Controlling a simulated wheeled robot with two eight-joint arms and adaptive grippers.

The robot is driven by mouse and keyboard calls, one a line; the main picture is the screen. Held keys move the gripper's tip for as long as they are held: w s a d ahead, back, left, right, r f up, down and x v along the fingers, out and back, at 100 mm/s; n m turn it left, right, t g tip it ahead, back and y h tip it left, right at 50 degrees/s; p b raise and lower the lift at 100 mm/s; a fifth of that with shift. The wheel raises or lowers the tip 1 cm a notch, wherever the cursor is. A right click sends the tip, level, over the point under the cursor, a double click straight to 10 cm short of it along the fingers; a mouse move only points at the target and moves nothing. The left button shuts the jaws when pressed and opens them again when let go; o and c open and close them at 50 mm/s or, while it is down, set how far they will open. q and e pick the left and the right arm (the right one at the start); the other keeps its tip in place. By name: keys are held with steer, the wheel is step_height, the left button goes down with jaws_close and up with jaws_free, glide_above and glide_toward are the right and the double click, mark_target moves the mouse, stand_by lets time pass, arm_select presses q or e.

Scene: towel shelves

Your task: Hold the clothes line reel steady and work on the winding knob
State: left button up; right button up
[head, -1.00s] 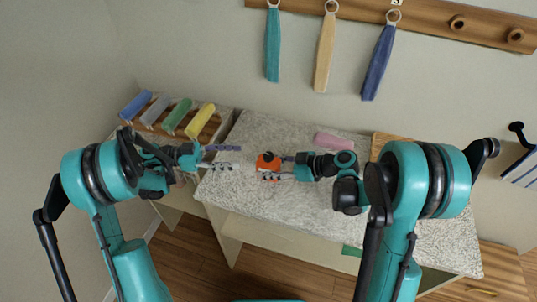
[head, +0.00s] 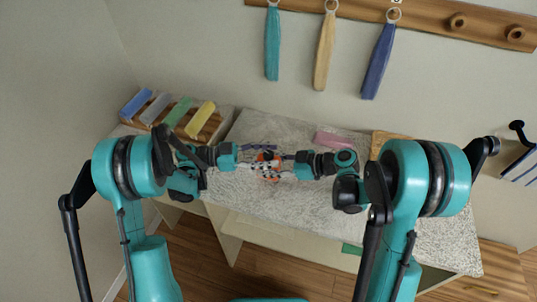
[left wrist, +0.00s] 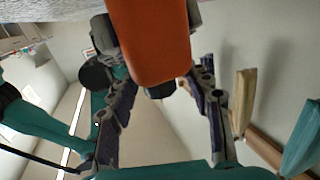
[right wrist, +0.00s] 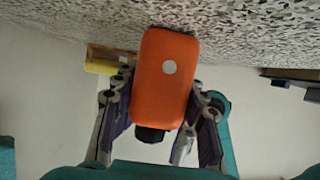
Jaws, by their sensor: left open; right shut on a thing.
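The orange clothes line reel (head: 268,156) is on or just above the speckled counter. In the right wrist view the reel (right wrist: 165,85) shows a white disc on its face. A dark round piece that looks like the winding knob (right wrist: 150,134) sticks out from its upper end; it also shows in the left wrist view (left wrist: 160,90). My right gripper (right wrist: 162,88) is shut on the reel, a finger on each side. My left gripper (left wrist: 166,75) is open, its fingers spread either side of the knob's end. I cannot tell whether they touch it.
The speckled counter (head: 300,205) is mostly clear in front. A pink folded towel (head: 333,139) lies behind the reel. A wooden rack with several rolled towels, including a yellow one (head: 200,118), stands at the back left. Towels such as the blue one (head: 379,62) hang on the wall.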

mark_target(269, 153)
arm_select(q)
jaws_close()
steer(key=shift+d+m+g+y, duration=0.1)
steer(key=shift+m+g+y, duration=0.15)
steer(key=shift+m+g, duration=1.25)
steer(key=shift+m+g+y, duration=0.25)
steer(key=shift+m+g, duration=0.55)
steer(key=shift+g, duration=1.3)
jaws_free()
step_height(269, 153, up, 10)
steer(key=shift+r, duration=0.1)
